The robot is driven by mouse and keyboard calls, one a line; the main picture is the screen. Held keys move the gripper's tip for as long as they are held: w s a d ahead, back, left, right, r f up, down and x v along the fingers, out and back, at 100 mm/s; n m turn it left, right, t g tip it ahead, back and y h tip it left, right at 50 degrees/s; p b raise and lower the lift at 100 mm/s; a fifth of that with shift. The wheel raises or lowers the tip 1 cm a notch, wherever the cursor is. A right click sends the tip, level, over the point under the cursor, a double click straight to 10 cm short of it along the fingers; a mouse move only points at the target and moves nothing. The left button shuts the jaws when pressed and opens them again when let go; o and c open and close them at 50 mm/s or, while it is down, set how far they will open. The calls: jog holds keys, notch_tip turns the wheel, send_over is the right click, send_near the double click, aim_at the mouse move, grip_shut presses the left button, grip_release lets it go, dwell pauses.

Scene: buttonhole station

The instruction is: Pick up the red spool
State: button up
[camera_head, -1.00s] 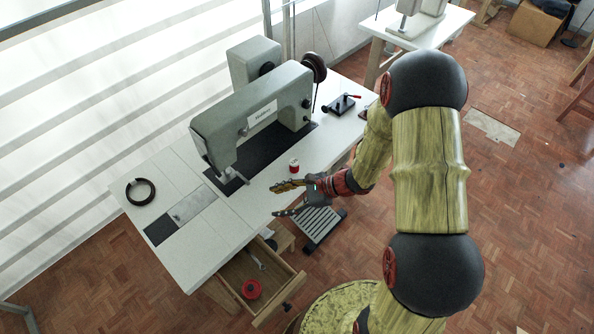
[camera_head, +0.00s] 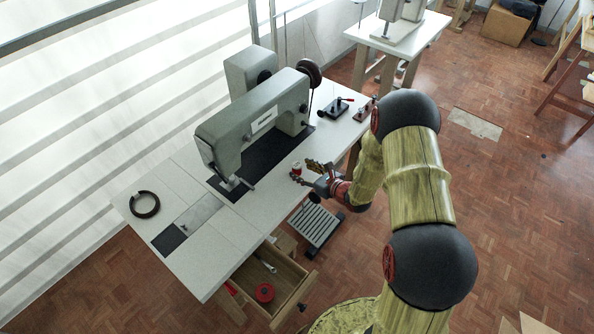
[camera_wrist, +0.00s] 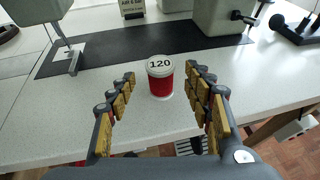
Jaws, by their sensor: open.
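The red spool (camera_wrist: 160,83) stands upright on the white table, with a white top marked "120". In the head view the spool (camera_head: 297,168) is small, near the table's front edge beside the sewing machine. My gripper (camera_wrist: 159,92) is open, with its two fingers on either side of the spool in the wrist view. Nothing is held. In the head view my gripper (camera_head: 304,172) is at the spool; whether a finger touches it I cannot tell.
The grey sewing machine (camera_head: 248,122) stands behind the spool on the table (camera_head: 240,232). A black ring (camera_head: 144,204) lies at the table's left. An open drawer (camera_head: 291,301) below holds a red round object (camera_head: 264,292). A pedal (camera_head: 317,224) is under the table edge.

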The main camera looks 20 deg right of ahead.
aim_at(300, 169)
jog(key=b+x, duration=0.1)
jog(key=x, duration=0.3)
jog(key=shift+w+f, duration=0.15)
jog(key=shift+c, duration=0.9)
jog(key=c, duration=0.8)
jog(key=shift+c, duration=0.5)
